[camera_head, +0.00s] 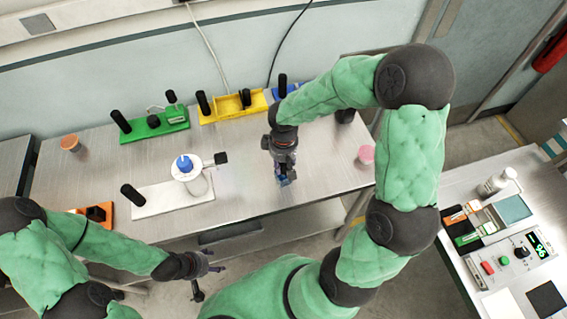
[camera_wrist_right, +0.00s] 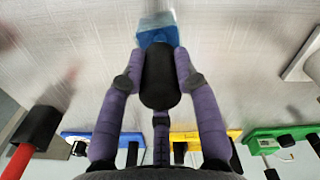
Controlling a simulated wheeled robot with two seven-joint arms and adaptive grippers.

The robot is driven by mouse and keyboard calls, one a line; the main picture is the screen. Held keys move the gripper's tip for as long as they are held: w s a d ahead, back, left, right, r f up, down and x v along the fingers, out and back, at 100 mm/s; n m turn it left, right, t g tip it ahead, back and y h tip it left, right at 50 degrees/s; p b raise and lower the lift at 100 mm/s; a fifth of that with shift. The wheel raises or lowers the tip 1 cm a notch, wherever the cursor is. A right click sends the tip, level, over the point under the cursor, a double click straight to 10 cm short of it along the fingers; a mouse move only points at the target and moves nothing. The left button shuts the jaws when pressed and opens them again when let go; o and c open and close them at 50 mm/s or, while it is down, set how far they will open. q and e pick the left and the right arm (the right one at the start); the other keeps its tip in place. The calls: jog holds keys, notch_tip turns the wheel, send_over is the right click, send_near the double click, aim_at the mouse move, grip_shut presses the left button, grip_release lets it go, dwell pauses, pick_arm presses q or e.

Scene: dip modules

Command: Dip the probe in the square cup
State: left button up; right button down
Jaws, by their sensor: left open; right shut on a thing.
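My right gripper (camera_head: 284,174) is over the middle of the table, pointing down. In the right wrist view its purple fingers (camera_wrist_right: 160,62) are shut on the black handle of the probe (camera_wrist_right: 160,82). My left gripper (camera_head: 207,271) is open and empty, off the table's front edge.
A white base (camera_head: 150,199) with a blue-topped jar (camera_head: 189,172) stands left of the gripper. Green (camera_head: 150,128), yellow (camera_head: 225,108) and blue (camera_head: 292,90) modules line the back. A brown cup (camera_head: 70,143) and pink cup (camera_head: 366,153) stand toward the sides.

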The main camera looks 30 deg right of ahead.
dwell(0.4)
jog(key=shift+r+p, duration=2.9)
jog(key=shift+r, duration=0.9)
